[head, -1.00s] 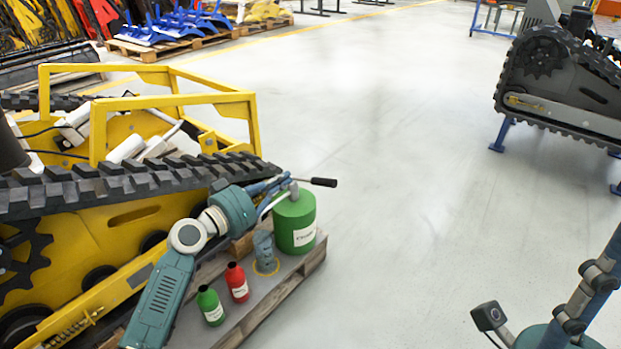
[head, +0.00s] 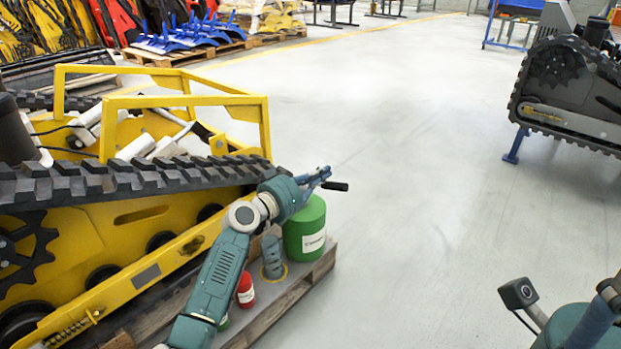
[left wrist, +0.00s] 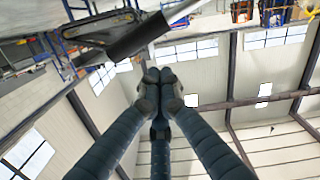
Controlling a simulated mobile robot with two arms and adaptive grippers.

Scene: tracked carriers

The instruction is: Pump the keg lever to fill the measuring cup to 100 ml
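The green keg (head: 304,231) with a white label stands at the far end of a wooden pallet. Its lever ends in a black grip (head: 335,186) that sticks out to the right above the keg; the lever also crosses the top of the left wrist view (left wrist: 140,36). The grey-blue translucent measuring cup (head: 272,258) stands upright in a yellow ring beside the keg; its level is unreadable. My left gripper (head: 322,175) is at the lever, above the keg. Its fingertips meet (left wrist: 156,76) with nothing visible between them. My right gripper (head: 603,300) is only partly in view.
A red bottle (head: 245,291) stands in front of the cup, and a green bottle (head: 223,322) is mostly hidden by my left arm. The yellow tracked carrier (head: 150,235) stands close on the left. The floor right of the pallet (head: 325,265) is clear.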

